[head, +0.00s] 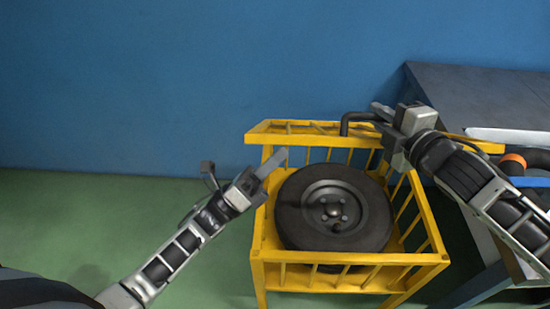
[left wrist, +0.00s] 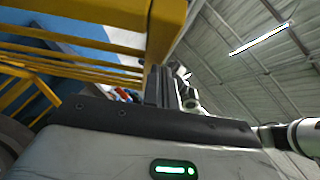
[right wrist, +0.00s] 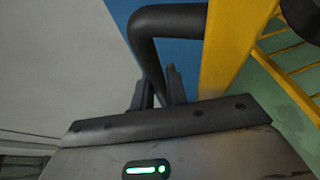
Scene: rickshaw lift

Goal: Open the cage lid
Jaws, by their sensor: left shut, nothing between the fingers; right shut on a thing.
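The yellow cage (head: 262,262) stands on the floor with its top open, and a black wheel (head: 290,215) lies inside. The yellow lid (head: 262,133) is seen nearly edge-on along the cage's back side, raised off the opening. Its black bent handle (head: 357,116) also shows in the right wrist view (right wrist: 165,20). My right gripper (head: 380,112) is shut on the handle; its fingers (right wrist: 155,90) close around the bar beside the yellow frame. My left gripper (head: 280,158) is shut and empty at the cage's left side, near the upper rail; a yellow rail (left wrist: 165,25) fills part of the left wrist view.
A dark grey table (head: 475,95) stands at the right, with a pale flat item and a dark orange-banded tube (head: 513,160) by it. A blue wall (head: 150,80) is behind. The green floor (head: 80,215) at left is clear apart from my arm.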

